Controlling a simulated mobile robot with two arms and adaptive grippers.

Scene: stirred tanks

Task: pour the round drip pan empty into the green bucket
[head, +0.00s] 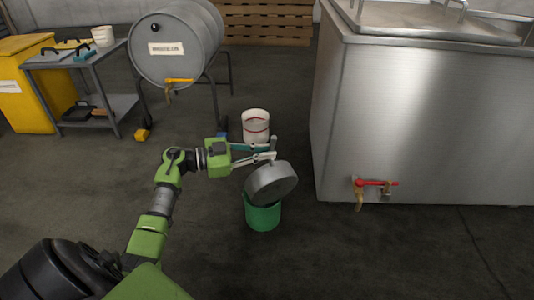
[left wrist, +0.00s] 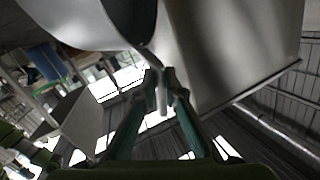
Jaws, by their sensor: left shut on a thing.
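The round drip pan (head: 272,183) is grey metal and hangs tilted above the green bucket (head: 263,215) in the head view. The pan covers part of the bucket's mouth, so the bucket's inside is hidden. My left gripper (head: 272,154) is shut on the pan, at its upper edge. In the left wrist view the two fingers (left wrist: 160,78) close on a thin grey part, and the pan (left wrist: 85,18) fills the upper left. What the pan holds cannot be seen. My right gripper is not in view.
A white bucket (head: 256,124) stands behind the green one. A steel tank (head: 420,120) with a red-handled tap (head: 375,184) is at right. A grey drum (head: 178,45) on a stand and a cart (head: 85,75) are at back left. The floor around the green bucket's front is clear.

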